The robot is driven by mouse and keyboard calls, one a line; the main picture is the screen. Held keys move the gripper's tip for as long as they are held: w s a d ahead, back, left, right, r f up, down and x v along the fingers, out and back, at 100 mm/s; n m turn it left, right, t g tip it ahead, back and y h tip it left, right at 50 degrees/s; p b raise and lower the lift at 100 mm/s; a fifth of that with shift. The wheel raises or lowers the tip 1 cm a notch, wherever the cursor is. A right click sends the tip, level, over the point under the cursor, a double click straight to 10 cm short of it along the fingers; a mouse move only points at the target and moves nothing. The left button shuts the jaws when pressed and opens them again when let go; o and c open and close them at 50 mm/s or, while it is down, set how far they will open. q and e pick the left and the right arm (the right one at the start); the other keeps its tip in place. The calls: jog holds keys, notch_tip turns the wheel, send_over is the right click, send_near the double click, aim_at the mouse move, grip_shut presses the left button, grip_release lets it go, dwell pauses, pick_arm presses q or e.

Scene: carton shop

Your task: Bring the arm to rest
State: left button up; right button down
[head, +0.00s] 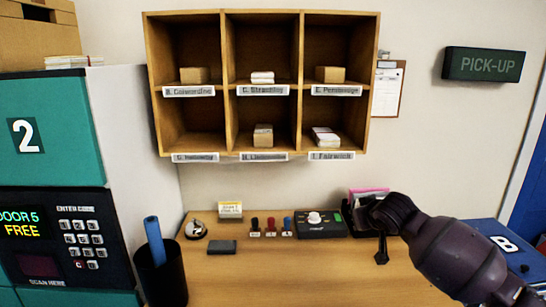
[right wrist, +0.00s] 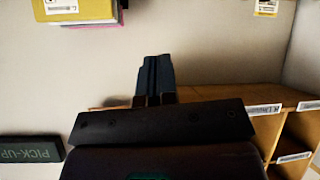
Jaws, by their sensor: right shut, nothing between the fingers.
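My right gripper (head: 381,258) hangs in front of the desk's back right part, with its dark fingers pointing down. My dark purple arm comes in from the right edge of the head view. In the right wrist view the two fingers (right wrist: 154,76) lie together, shut, with nothing held between them. A dark holder with pink and white papers (head: 368,195) is right beside and partly behind the gripper. My left gripper is in neither view.
The wooden desk (head: 300,275) is clear in front. Along its back are a bell (head: 195,229), stamps (head: 271,227) and a control box (head: 320,225). A pigeonhole shelf (head: 225,60) hangs above. A black bin (head: 162,280) stands left, a blue box (head: 490,235) right.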

jog(key=s+a+r+n+t+y, duration=0.1)
jog(key=a+r+n+t+y, duration=0.1)
jog(key=a+r+n, duration=0.15)
jog(key=s+a+f+t+y, duration=0.1)
jog(key=s+f+t+y, duration=0.1)
jog(key=s+f, duration=0.5)
jog(key=s+d+f+m+g+h, duration=0.1)
jog(key=s+d+f+m+h, duration=0.2)
jog(key=s+f, duration=0.9)
jog(key=s+d+f+m+g+h, duration=0.2)
jog(key=s+d+f, duration=0.4)
jog(key=s+f, duration=0.6)
jog(key=s+m, duration=0.1)
jog(key=s, duration=0.7)
jog(key=shift+f+h, duration=0.3)
jog(key=shift+h, duration=0.1)
jog(key=c, duration=1.8)
grip_release()
jog(key=shift+w+a, duration=0.1)
